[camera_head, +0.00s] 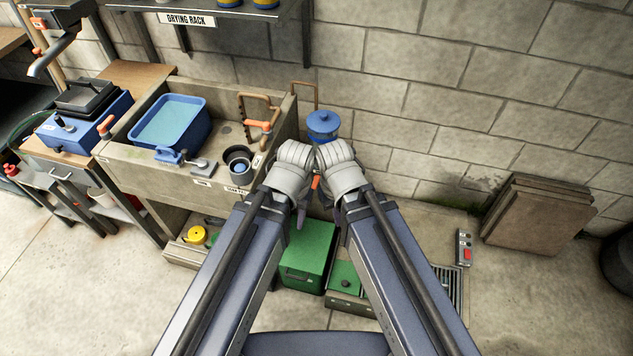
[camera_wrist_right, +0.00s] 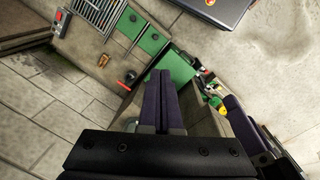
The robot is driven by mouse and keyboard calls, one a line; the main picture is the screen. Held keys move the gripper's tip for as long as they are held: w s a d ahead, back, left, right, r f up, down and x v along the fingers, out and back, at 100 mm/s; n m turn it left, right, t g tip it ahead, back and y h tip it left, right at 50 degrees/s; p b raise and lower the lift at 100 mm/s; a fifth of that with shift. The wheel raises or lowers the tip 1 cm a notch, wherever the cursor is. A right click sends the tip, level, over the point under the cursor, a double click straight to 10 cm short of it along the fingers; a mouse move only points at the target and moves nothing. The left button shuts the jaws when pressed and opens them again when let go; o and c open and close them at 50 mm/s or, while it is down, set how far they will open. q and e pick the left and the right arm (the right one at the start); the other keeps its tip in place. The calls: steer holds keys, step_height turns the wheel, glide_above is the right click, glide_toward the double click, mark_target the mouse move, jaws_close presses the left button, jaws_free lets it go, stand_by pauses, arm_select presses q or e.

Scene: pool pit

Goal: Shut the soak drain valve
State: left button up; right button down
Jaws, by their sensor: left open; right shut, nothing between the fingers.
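Several orange-handled fittings show in the head view: a lever (camera_head: 259,124) on a copper pipe at the sink's right end, and a handle (camera_head: 105,124) at its left. A small orange piece (camera_head: 316,182) shows between my wrists. I cannot tell which is the soak drain valve; the labels are too small to read. My left gripper (camera_head: 301,218) points down in front of the sink's right end, open, partly hidden by its wrist.
The concrete sink (camera_head: 150,170) holds a blue tub (camera_head: 172,122) and a dark pot (camera_head: 239,160). A blue lidded canister (camera_head: 323,125) stands behind my wrists. A green box (camera_head: 308,255) sits below. Stacked slabs (camera_head: 540,215) lean on the right wall.

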mark_target(316, 182)
steer(key=w+d+f+m+t+y+b, duration=0.2)
steer(key=w+f+t+b, duration=0.1)
steer(key=w+f+b, duration=0.9)
steer(key=w+d+f+m+t+y+b, duration=0.2)
steer(key=w+f+m+t+y+b, duration=0.1)
steer(key=w+f+b, duration=0.8)
steer(key=shift+w+d+f+m+y+b, duration=0.2)
steer(key=shift+w+f+m+y+b, duration=0.15)
steer(key=shift+w+b, duration=2.1)
steer(key=shift+f, duration=0.15)
steer(key=w+a+f+b, duration=0.5)
steer(key=a+f+b, duration=0.2)
steer(key=b, duration=0.1)
steer(key=shift+w+a+f, duration=0.25)
steer(key=shift+w+f, duration=0.15)
